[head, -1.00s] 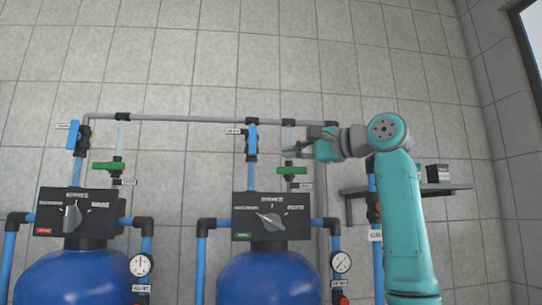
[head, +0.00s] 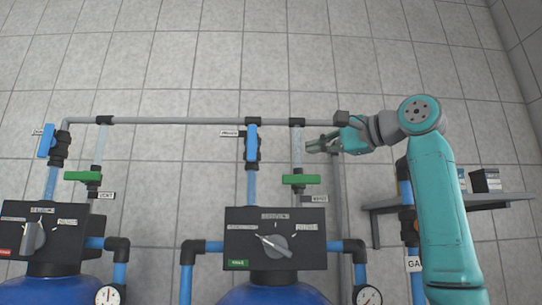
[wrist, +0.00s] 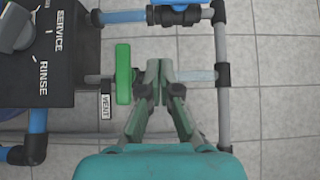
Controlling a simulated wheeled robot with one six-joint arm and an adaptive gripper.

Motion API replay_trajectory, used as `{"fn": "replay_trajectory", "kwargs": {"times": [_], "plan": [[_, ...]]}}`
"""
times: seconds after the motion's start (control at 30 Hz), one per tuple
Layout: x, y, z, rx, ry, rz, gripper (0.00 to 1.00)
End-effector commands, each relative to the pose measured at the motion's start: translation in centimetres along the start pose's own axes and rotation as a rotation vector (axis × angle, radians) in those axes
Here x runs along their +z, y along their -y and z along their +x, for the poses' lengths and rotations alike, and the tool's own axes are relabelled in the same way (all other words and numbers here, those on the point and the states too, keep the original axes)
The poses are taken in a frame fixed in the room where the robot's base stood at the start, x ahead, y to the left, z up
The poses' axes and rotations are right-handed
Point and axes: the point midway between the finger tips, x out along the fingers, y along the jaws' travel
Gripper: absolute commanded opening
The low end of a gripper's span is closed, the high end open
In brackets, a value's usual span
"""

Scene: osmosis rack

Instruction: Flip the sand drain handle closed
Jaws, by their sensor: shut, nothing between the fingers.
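My gripper (head: 310,144) is shut and empty, in front of the right tank's upper piping. It is just right of the clear vertical pipe, above the right green handle (head: 300,179). In the wrist view my gripper's fingertips (wrist: 159,68) are just beside that green handle (wrist: 123,73), apart from it, near a VENT label (wrist: 105,106). A blue handle (head: 251,140) stands upright, in line with its pipe, left of my gripper. Another blue handle (head: 46,140) and green handle (head: 83,176) sit on the left tank's piping. I cannot read which label says sand drain.
Below are the right control box (head: 275,238) with a grey knob and the left control box (head: 45,229). A grey pipe (head: 190,121) runs across the top. A shelf (head: 455,202) juts from the wall behind my arm at right.

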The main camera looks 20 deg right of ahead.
Motion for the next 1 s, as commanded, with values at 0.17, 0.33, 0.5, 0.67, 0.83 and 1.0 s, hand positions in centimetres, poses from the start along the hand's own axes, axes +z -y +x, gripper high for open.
{"fn": "replay_trajectory", "kwargs": {"times": [0.17,0.33,0.5,0.67,0.83,1.0], "plan": [[0.0,0.0,1.0,-0.001,0.001,0.001,0.0],[0.1,0.0,3.7,0.001,0.003,0.002,0.0],[0.1,0.0,6.9,0.001,0.003,0.003,0.0],[0.1,0.0,9.8,0.001,0.003,0.003,0.0],[1.7,0.0,11.7,0.0,0.003,0.0,0.0],[2.6,0.0,12.6,-0.001,0.001,0.0,0.0]]}}
